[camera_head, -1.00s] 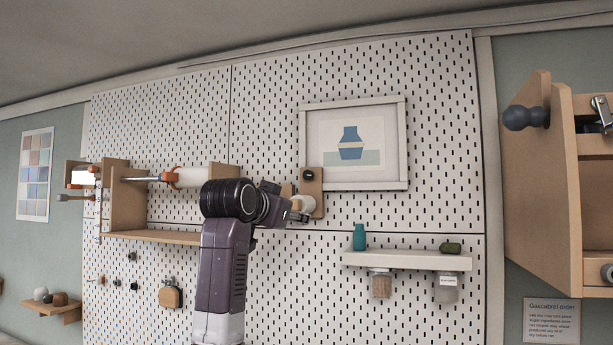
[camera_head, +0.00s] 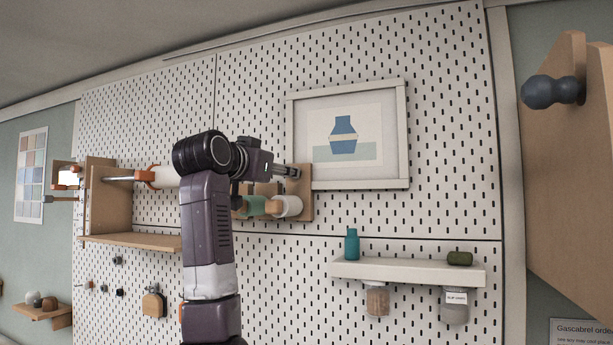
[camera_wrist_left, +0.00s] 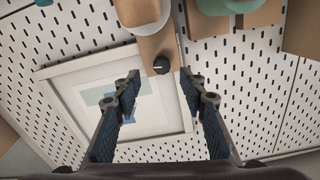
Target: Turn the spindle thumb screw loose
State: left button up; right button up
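The thumb screw (camera_wrist_left: 161,65) is a small dark round knob on a wooden plate (camera_wrist_left: 162,42). In the wrist view it shows between the fingertips of my left gripper (camera_wrist_left: 160,80), which is open and empty. I cannot tell how far the tips are from the knob. In the head view my left gripper (camera_head: 290,172) is in front of the upper part of the wooden plate (camera_head: 304,196) and hides the knob. A pale cylinder (camera_head: 288,206) and a green roll (camera_head: 252,205) stick out just below it. My right gripper is not in view.
A framed vase picture (camera_head: 347,135) hangs close to the right of the plate. A white shelf (camera_head: 410,270) with a teal bottle (camera_head: 351,243) is lower right. A wooden bracket (camera_head: 108,200) with a rod and roll is left. A wooden cabinet (camera_head: 570,170) stands far right.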

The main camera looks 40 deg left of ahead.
pick_arm(q)
jog(key=p+x, duration=0.4)
jog(key=x, duration=0.1)
jog(key=shift+w+a+r, duration=0.15)
jog(key=shift+a+r, duration=0.15)
jog(key=shift+r, duration=0.1)
jog(key=shift+w+a+f+p, duration=0.1)
jog(key=shift+w+f+p, duration=0.1)
jog(key=shift+w, duration=0.25)
jog(key=shift+w+a+f+p, duration=0.1)
jog(key=shift+w+p, duration=0.05)
jog(key=shift+w, duration=0.25)
jog(key=shift+s, duration=0.1)
jog(key=shift+s+r, duration=0.1)
jog(key=c, duration=0.4)
grip_shut()
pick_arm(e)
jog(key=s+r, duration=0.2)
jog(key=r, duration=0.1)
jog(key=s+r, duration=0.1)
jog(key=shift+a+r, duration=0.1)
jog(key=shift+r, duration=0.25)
